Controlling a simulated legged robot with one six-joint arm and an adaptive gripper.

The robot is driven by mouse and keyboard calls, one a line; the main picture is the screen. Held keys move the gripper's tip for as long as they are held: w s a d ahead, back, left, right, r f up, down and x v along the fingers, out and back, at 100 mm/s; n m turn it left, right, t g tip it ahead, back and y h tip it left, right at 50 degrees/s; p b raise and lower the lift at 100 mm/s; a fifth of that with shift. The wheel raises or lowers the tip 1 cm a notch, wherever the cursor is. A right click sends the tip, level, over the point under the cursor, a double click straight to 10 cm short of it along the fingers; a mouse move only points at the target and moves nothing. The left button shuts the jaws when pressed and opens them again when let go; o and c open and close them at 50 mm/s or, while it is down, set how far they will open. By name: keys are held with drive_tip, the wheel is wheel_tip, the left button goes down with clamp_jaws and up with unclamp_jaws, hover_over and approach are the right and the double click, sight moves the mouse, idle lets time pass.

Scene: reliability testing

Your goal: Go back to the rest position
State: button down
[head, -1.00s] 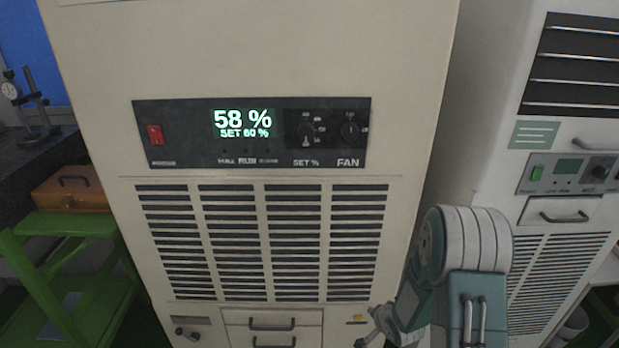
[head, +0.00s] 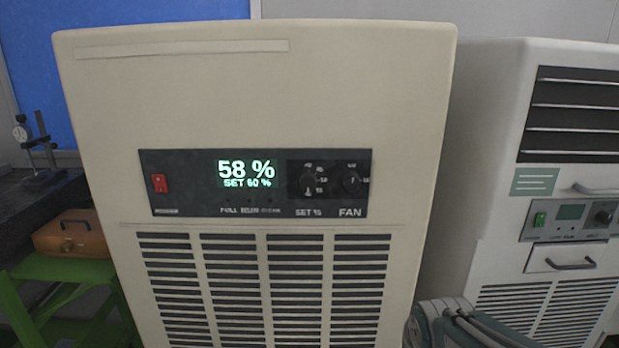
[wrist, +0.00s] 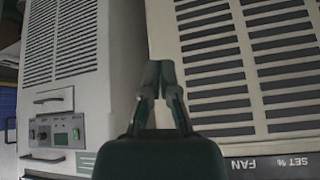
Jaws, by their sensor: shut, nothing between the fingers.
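My gripper (wrist: 157,82) shows in the wrist view with its fingertips together and nothing between them. It is in front of the gap between the two cabinets, apart from the panels as far as I can tell. In the head view only a part of my arm shows at the bottom right; the gripper is out of that frame. The beige dehumidifier cabinet (head: 260,90) stands in the middle. Its black control panel (head: 255,207) reads 58 % with SET 60 %, and has a red switch (head: 160,183), a SET % knob (head: 308,181) and a FAN knob (head: 351,180).
A second, white cabinet (head: 495,200) with a green switch and small screen stands to the right. At the left are a green stand (head: 75,285) with a brown case (head: 72,234), and a dark surface (head: 30,200) with a dial gauge stand (head: 40,150).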

drive_tip(key=s+a+r+n, duration=0.1)
drive_tip(key=s+r, duration=0.1)
drive_tip(key=s, duration=0.5)
drive_tip(key=s+a+r+n+g+y, duration=0.1)
drive_tip(key=s+r+n, duration=0.1)
drive_tip(key=s, duration=0.5)
drive_tip(key=shift+a+r, duration=0.4)
drive_tip(key=shift+r, duration=0.3)
drive_tip(key=shift+s, duration=0.1)
